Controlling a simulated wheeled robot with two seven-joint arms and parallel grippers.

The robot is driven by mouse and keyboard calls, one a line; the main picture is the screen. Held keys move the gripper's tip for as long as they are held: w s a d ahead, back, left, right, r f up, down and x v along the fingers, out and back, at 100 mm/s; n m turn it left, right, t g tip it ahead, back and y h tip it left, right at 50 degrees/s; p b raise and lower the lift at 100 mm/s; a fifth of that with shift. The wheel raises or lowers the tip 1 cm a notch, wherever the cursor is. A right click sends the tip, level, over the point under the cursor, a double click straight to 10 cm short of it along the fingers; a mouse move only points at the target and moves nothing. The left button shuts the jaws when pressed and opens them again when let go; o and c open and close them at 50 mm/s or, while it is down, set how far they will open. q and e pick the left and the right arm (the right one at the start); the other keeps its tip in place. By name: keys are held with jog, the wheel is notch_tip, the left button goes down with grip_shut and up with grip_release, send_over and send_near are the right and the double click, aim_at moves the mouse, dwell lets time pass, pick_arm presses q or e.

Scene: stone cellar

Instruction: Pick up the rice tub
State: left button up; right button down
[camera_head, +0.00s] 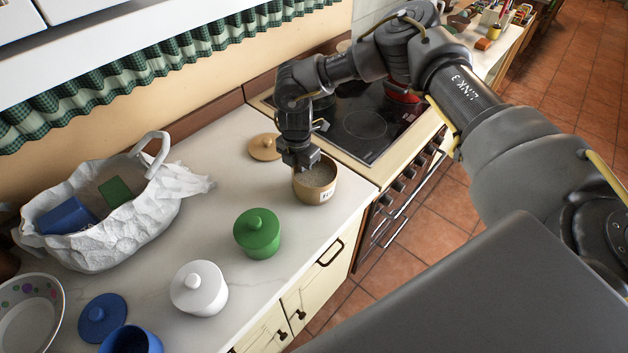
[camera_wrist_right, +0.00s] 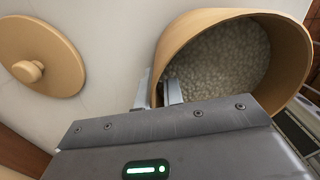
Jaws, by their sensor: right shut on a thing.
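The rice tub (camera_head: 313,190) is a round tan tub with no lid on, filled with pale grains. My right gripper (camera_head: 303,163) is at the tub's left rim. In the right wrist view the tub (camera_wrist_right: 298,62) fills the upper right, and my right gripper (camera_wrist_right: 158,92) is shut on its wall, one finger inside and one outside. The lid (camera_wrist_right: 55,75) also shows there. My left gripper is not in view.
A green lidded pot (camera_head: 257,234) and a white lidded pot (camera_head: 199,289) stand in front along the counter (camera_head: 205,215). A blue lid (camera_head: 102,318), an open blue pot (camera_head: 131,341), a bowl (camera_head: 28,315) and a white bag (camera_head: 125,215) are further left. The stove (camera_head: 365,125) is right.

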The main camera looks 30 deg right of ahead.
jog(key=shift+f, duration=0.15)
jog(key=shift+w+r+b, duration=0.1)
jog(key=shift+r+b, duration=0.3)
jog(key=shift+b, duration=0.2)
jog(key=shift+w+r+b, duration=0.15)
jog(key=shift+r+b, duration=0.4)
jog(key=s+a+r+b, duration=0.2)
jog(key=s+r+b, duration=0.3)
jog(key=s+r, duration=0.6)
jog(key=s, duration=0.3)
jog(key=shift+s+a, duration=0.1)
